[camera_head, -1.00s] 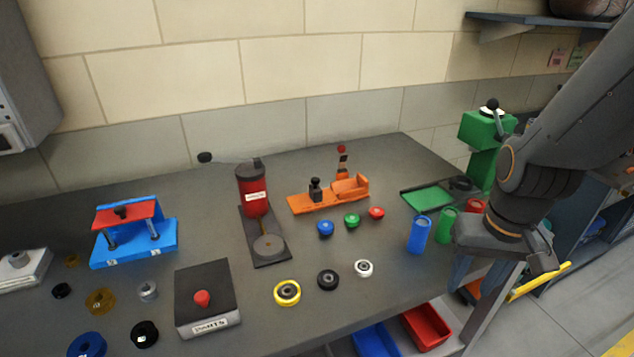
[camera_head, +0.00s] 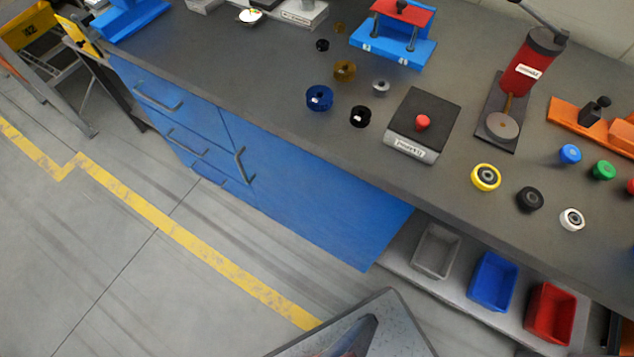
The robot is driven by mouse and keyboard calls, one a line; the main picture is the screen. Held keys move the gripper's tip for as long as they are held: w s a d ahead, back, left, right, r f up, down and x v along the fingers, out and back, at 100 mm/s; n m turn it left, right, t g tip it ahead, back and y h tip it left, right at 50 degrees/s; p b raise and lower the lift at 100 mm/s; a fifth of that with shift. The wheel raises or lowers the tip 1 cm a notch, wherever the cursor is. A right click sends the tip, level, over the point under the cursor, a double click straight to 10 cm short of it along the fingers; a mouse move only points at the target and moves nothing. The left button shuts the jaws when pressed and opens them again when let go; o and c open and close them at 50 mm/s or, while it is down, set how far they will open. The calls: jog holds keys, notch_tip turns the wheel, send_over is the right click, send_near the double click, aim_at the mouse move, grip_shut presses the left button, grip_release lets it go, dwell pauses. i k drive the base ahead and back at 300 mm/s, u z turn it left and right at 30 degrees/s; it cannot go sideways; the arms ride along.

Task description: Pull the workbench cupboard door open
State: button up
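The workbench cupboard door (camera_head: 310,195) is a blue panel under the bench top, in the middle of the view. It looks shut, flush with the blue drawer fronts to its left. Its dark vertical bar handle (camera_head: 243,165) is on the door's left side, close to the drawers. My gripper is not in view now, so its fingers and its distance from the handle cannot be seen.
Blue drawers (camera_head: 165,112) with bar handles are left of the door. An open shelf (camera_head: 462,297) with grey, blue and red bins is to its right. The grey bench top (camera_head: 270,85) carries several parts and fixtures. Floor with a yellow line (camera_head: 180,232) lies clear in front.

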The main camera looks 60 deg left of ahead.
aim_at(351, 218)
jog(key=u, duration=0.9)
jog(key=k, duration=0.75)
jog(key=u, duration=0.9)
